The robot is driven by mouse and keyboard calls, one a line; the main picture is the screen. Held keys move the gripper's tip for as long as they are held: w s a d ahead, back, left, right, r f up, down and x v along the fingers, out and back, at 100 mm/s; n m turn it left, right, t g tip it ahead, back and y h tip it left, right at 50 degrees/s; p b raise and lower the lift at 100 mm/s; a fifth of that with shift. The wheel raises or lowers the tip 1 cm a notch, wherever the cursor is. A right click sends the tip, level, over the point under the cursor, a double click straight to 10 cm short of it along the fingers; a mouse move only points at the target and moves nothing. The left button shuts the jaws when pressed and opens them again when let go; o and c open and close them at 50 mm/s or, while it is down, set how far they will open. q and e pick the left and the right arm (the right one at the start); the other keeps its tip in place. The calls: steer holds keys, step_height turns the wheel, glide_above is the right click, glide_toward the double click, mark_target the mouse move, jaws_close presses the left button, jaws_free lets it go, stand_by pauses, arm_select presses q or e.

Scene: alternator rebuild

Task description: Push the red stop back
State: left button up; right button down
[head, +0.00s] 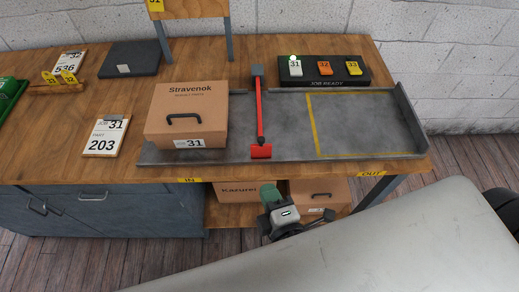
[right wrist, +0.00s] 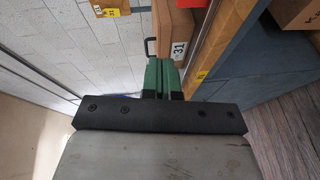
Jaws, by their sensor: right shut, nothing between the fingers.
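The red stop (head: 260,115) is a thin red bar lying across the grey metal tray (head: 365,127), with a dark block at its far end and a red tab at its near end. It stands just right of the Stravenok box (head: 187,108), which carries tag 31. My right gripper (head: 269,191) is below the table's front edge, apart from the stop. Its green fingers are together and empty, and they also show in the right wrist view (right wrist: 162,78). My left gripper is not in view.
A yellow-lined area fills the tray's right part and is empty. Behind it is a black JOB READY panel (head: 345,81) with tags 31, 32 and 33. Boxes (head: 318,193) sit on a shelf under the table, near my right gripper. A clipboard (head: 105,136) lies left.

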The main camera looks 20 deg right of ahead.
steer(key=shift+w, duration=0.1)
steer(key=w+p, duration=0.2)
steer(key=w, duration=0.2)
steer(key=w+d+f+p, duration=0.1)
steer(key=w+p, duration=0.1)
steer(key=w, duration=0.2)
steer(key=w+d+f+p, duration=0.1)
steer(key=w, duration=0.3)
steer(key=shift+w+d+p, duration=0.2)
steer(key=shift+w+p, duration=0.15)
steer(key=shift+p, duration=0.05)
